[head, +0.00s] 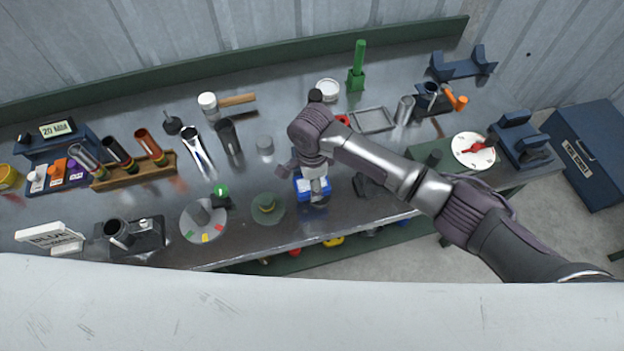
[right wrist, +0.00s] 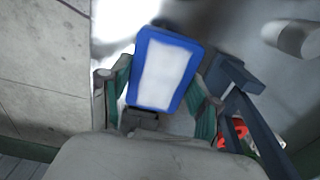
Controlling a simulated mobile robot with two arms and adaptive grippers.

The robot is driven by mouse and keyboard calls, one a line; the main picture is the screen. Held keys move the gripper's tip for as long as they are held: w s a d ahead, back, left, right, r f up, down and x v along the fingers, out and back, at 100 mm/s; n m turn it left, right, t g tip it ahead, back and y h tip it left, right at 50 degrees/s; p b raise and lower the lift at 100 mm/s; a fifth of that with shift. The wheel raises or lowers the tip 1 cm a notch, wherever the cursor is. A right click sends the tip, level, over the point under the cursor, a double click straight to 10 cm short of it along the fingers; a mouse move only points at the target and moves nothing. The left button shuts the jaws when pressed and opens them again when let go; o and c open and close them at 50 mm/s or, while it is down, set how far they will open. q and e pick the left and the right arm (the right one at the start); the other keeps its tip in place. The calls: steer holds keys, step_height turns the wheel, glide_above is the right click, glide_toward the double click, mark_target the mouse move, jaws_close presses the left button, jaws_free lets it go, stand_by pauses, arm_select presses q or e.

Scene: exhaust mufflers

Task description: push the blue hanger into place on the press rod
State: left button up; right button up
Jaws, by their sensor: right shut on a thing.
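The blue hanger (head: 309,186), a blue block with a pale face, is at the bench's front edge in the head view. It also shows in the right wrist view (right wrist: 165,70) as a blue frame around a white face. My right gripper (right wrist: 163,105) is shut on it, with one green-padded finger on each side. In the head view my right gripper (head: 315,190) points down and partly covers the hanger. I cannot make out the press rod clearly or tell whether the hanger touches it. My left gripper is not in view.
A dark fixture (head: 370,187) stands just right of the gripper. A green round pad (head: 268,208) and a disc with coloured marks (head: 204,221) lie to the left. A white dial (head: 474,150) is at the right. Yellow and red items sit on the shelf below.

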steer(key=o, duration=1.1)
steer(key=shift+o, duration=0.2)
